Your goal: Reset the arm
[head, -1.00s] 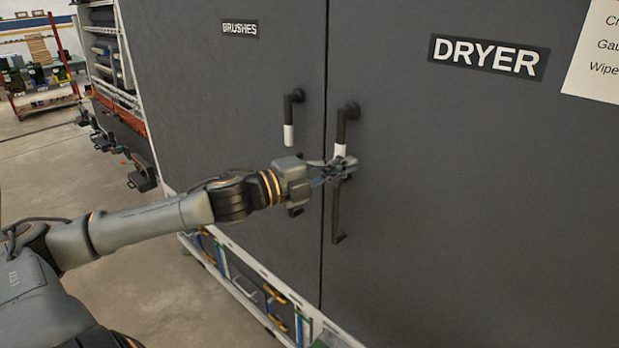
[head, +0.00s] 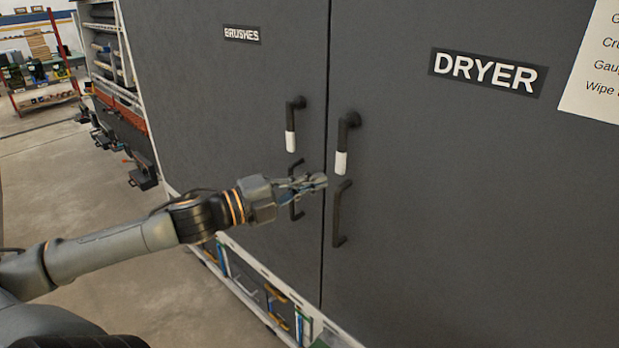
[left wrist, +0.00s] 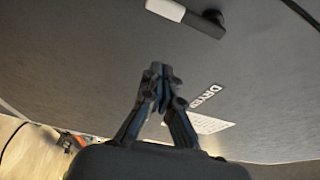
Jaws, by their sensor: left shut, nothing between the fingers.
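My left arm (head: 110,246) reaches in from the left of the head view. Its gripper (head: 318,181) is shut and empty, in front of the seam between two dark grey doors, left of the DRYER door's handles. In the left wrist view the fingertips (left wrist: 158,75) meet with nothing between them. The dryer door's white-tipped lever (head: 344,145) hangs down just right of and above the gripper, apart from it. The lever also shows in the left wrist view (left wrist: 168,9). My right gripper is not in view.
The DRYER door (head: 480,200) and BRUSHES door (head: 200,100) are closed. The brushes door has its own white-tipped lever (head: 291,128), and the dryer door has a pull handle (head: 338,215). Open concrete floor (head: 60,190) lies to the left. Shelving (head: 108,50) stands behind.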

